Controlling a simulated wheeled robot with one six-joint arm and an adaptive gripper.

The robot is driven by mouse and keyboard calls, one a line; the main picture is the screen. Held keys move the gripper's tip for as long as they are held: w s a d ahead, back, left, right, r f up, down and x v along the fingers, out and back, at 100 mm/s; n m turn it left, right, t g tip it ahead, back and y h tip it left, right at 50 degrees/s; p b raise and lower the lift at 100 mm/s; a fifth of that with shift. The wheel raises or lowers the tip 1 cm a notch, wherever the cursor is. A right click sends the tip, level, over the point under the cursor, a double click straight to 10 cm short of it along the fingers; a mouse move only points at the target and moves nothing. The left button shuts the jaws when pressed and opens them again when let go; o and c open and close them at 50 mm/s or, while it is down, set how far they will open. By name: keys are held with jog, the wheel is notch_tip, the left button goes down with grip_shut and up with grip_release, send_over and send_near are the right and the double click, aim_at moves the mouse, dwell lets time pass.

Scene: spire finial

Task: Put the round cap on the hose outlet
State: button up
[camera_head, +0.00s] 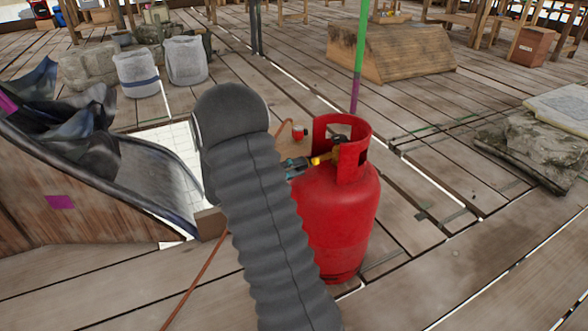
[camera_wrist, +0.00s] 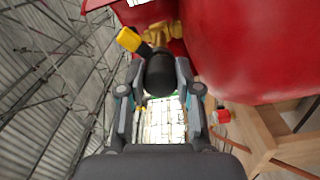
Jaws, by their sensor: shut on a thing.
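The red gas bottle (camera_head: 340,215) stands upright on the planks, with an open collar around its top. It also fills the upper right of the wrist view (camera_wrist: 255,50). A brass valve (camera_wrist: 166,36) shows at the collar, with a yellow-ended part (camera_wrist: 128,40) beside it. My gripper (camera_wrist: 161,85) is shut on a black round cap (camera_wrist: 159,76), right in front of the valve. I cannot tell if the cap touches the outlet, which it hides. In the head view my gripper (camera_head: 294,166) is at the collar's left side, partly behind my arm.
A small red object (camera_head: 298,132) stands behind the bottle, near an orange hose (camera_head: 198,275). A wooden chute with dark sheeting (camera_head: 90,150) is at left, with grey sacks (camera_head: 186,60) behind. A stone block (camera_head: 535,140) is at right.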

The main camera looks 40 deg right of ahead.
jog(key=shift+d, duration=0.15)
jog(key=o, duration=1.1)
jog(key=shift+o, duration=0.2)
jog(key=v, duration=1.2)
